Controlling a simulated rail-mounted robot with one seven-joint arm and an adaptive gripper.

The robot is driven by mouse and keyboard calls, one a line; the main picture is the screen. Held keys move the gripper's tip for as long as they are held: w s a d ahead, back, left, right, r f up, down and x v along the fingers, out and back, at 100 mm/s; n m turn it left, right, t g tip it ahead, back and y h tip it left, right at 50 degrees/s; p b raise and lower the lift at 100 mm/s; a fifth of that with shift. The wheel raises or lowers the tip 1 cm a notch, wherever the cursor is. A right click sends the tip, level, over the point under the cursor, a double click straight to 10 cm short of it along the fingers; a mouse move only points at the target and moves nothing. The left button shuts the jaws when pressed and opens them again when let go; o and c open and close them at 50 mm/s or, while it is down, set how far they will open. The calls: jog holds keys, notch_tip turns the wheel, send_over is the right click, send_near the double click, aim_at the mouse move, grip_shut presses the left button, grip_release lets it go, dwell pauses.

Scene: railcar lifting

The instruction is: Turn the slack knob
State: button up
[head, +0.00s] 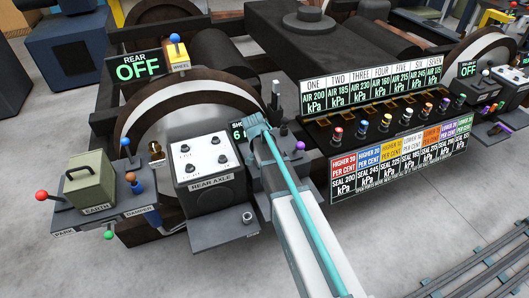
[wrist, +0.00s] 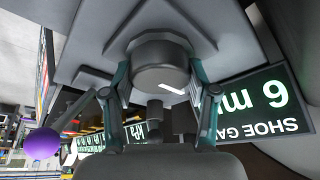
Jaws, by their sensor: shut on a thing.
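In the wrist view, a dark grey round knob (wrist: 160,60) sits on a grey housing. I see no label on it, but it is the thing my gripper holds and I take it for the slack knob. The teal fingers of my gripper (wrist: 160,82) are closed on its two sides. In the head view, my gripper (head: 256,126) is at the grey housing right of the rear axle box and hides the knob. A shoe gap display (wrist: 262,103) reads 6 mm, upside down in the wrist view; in the head view it is partly covered (head: 237,132).
A purple-ball lever (wrist: 41,143) stands close beside my gripper, also visible in the head view (head: 300,146). The rear axle box (head: 208,172) is to the left. A row of coloured knobs and pressure displays (head: 370,85) is to the right.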

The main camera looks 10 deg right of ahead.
jog(key=o, duration=1.2)
jog(key=shift+c, duration=0.2)
jog(key=v, duration=1.2)
jog(key=s+d+f+n+g+y, duration=0.1)
jog(key=s+f+n+g, duration=0.25)
jog(key=s+f, duration=1.05)
jog(key=s+d+f+n+g+y, duration=0.2)
jog(key=s+f+n, duration=0.2)
jog(key=s+f, duration=0.95)
jog(key=s+f+g+p, duration=0.1)
jog(key=s+f, duration=0.4)
jog(key=s, duration=0.6)
jog(key=s+f+g+p, duration=0.2)
jog(key=s+f+g, duration=0.2)
jog(key=s, duration=0.8)
notch_tip(320, 180, down, 2)
jog(key=shift+a+f, duration=0.1)
jog(key=shift+a, duration=0.1)
